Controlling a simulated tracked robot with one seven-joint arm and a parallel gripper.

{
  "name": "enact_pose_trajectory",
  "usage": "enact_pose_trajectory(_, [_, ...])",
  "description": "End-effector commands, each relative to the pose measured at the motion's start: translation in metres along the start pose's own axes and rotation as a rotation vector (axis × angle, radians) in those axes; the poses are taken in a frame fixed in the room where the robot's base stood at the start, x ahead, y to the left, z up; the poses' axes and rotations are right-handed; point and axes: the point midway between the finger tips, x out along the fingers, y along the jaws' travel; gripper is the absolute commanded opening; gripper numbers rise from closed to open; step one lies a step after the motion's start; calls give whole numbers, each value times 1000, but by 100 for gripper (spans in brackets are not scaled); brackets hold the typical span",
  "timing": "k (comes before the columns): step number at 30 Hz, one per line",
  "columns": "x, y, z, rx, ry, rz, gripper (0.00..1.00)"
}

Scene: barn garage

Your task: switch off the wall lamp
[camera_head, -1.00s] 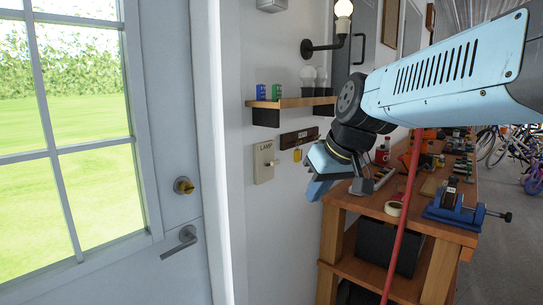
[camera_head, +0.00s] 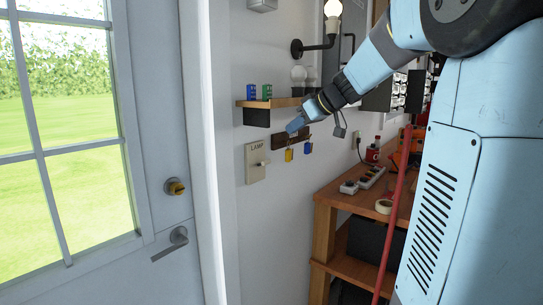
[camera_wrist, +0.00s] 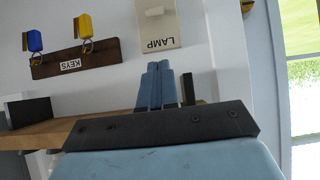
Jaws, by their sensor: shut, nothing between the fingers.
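The wall lamp (camera_head: 333,10) is a bare bulb on a black bracket high on the white wall. Its bulb glows. A cream switch plate marked LAMP (camera_head: 256,174) is on the wall below the left end of the shelf, with a small toggle (camera_head: 262,163) sticking out. In the wrist view the plate (camera_wrist: 158,30) appears upside down, its toggle (camera_wrist: 155,12) near the top edge. My gripper (camera_head: 293,126) is shut and empty, up and right of the plate in the head view. Its blue fingertips (camera_wrist: 161,66) point toward the plate; no contact shows.
A wooden shelf (camera_head: 276,103) with small boxes is beside my gripper. A dark KEYS rack (camera_head: 292,142) with blue and yellow key tags hangs right of the switch. The workbench (camera_head: 335,194) stands lower right, the door (camera_head: 165,215) to the left.

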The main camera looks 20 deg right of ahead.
Motion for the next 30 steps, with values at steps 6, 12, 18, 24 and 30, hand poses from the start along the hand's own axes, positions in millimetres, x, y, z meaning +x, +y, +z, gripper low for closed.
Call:
enact_pose_trajectory(6, [3,-1,0,0,-1,-1,0])
enact_pose_trajectory(12, [27,-1,1,0,-3,-4,0])
enact_pose_trajectory(18, [61,-1,1,1,-3,-3,0])
enact_pose_trajectory(24, [97,-1,1,1,-3,-3,0])
enact_pose_trajectory(30, [117,-1,18,3,-3,-1,0])
